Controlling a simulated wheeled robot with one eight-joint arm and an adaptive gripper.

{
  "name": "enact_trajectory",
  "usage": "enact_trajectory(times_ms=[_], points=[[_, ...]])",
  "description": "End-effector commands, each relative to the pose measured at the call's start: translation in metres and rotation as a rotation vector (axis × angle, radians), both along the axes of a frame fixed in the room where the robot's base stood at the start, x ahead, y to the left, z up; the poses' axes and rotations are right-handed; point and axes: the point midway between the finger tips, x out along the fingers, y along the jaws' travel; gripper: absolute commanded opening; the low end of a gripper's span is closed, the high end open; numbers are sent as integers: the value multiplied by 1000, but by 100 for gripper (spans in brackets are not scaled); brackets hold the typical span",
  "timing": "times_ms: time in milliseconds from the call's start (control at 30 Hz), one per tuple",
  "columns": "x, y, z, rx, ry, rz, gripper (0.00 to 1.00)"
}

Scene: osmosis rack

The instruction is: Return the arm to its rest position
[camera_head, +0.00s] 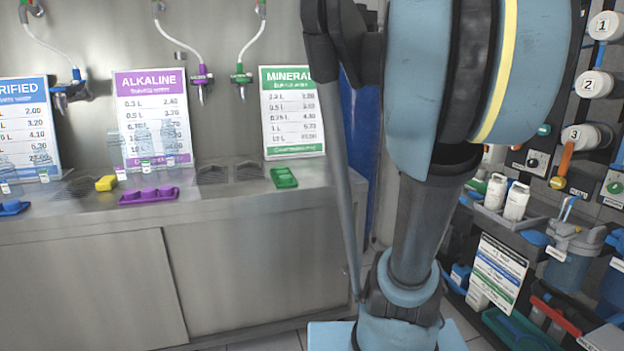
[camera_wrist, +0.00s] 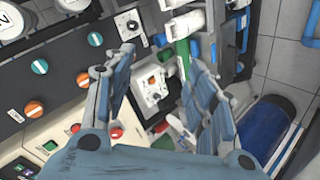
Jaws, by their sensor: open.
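My arm (camera_head: 480,70) stands large in the right half of the head view, in front of the counter and the rack. My gripper (camera_wrist: 160,75) shows in the wrist view with its two blue-grey padded fingers spread apart. It is open, and nothing is between the fingers. It hangs in front of a dark panel (camera_wrist: 60,85) with coloured knobs. In the head view the gripper itself cannot be made out.
A steel counter (camera_head: 240,240) with price signs and hanging taps fills the left. The rack (camera_head: 600,140) at right carries numbered white housings, valves and bottles (camera_head: 516,201). A blue cylinder (camera_wrist: 262,130) stands on the tiled floor at lower right in the wrist view.

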Motion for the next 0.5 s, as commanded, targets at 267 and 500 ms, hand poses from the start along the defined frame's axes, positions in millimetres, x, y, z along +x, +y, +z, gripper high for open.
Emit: enact_trajectory(times_ms=[267, 500], points=[[-50, 104, -132, 310, 52, 66, 51], [-105, 193, -235, 575, 140, 145, 51]])
